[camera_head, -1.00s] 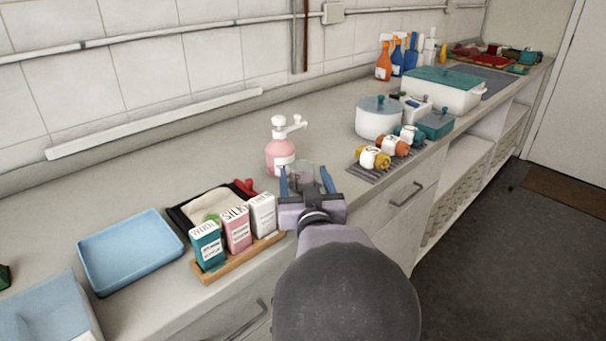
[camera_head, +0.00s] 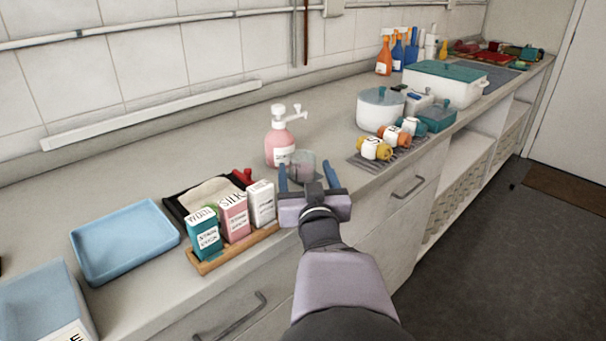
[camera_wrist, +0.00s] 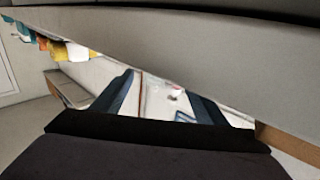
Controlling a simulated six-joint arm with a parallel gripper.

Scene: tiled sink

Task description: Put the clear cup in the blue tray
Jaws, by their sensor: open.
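The clear cup (camera_head: 303,162) stands on the counter, just right of the pink pump bottle (camera_head: 280,142). My gripper (camera_head: 307,176) is open, with its two blue fingers spread at the near side of the cup. The fingertips overlap the cup's lower edge in the head view, and I cannot tell whether they touch it. The blue tray (camera_head: 125,240) lies flat and empty on the counter at the left. In the wrist view both fingers of my gripper (camera_wrist: 162,95) show apart, and the cup is not clearly visible.
A wooden rack (camera_head: 235,250) with several cartons stands between the tray and my gripper, with a dark tray (camera_head: 178,209) behind it. Several jars (camera_head: 376,149) sit on a striped mat at the right, near a white pot (camera_head: 380,110). A blue box (camera_head: 45,295) is at the front left.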

